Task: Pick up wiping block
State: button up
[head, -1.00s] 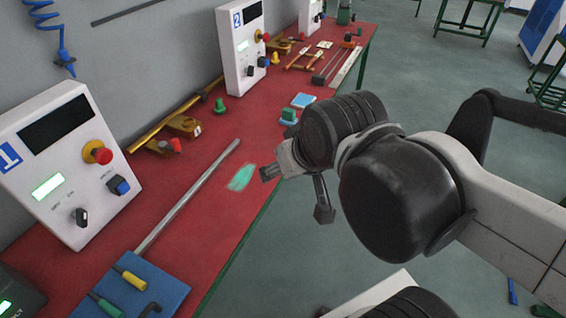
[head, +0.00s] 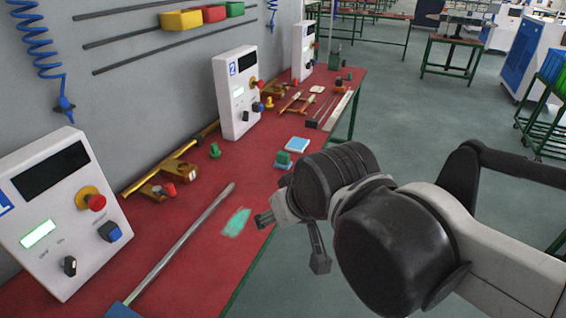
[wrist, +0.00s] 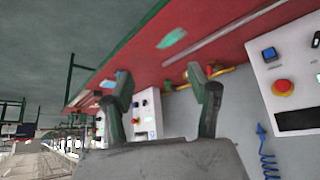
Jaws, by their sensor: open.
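The block is apart from the fingers. In the wrist view, my gripper (wrist: 165,90) shows two spread fingers with nothing between them. A blue patch beside the left finger there is partly hidden, and I cannot tell if it is the block.
A green smear (head: 237,222) marks the table beside a long metal rod (head: 180,240). A blue and white square (head: 297,144) lies beyond the block. White control boxes (head: 238,92) stand along the wall. Open floor (head: 420,130) lies to the right.

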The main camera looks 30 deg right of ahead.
jog(key=shift+o, duration=0.5)
jog(key=w+d+r+m+g, duration=0.25)
jog(key=w+r, duration=0.35)
jog(key=w, duration=0.5)
jog(key=m+g, duration=0.5)
jog(key=m, duration=0.3)
send_over(283, 153)
notch_tip(283, 153, down, 13)
notch_tip(283, 153, down, 13)
jog(key=shift+s+r, duration=0.1)
jog(key=shift+c, duration=0.5)
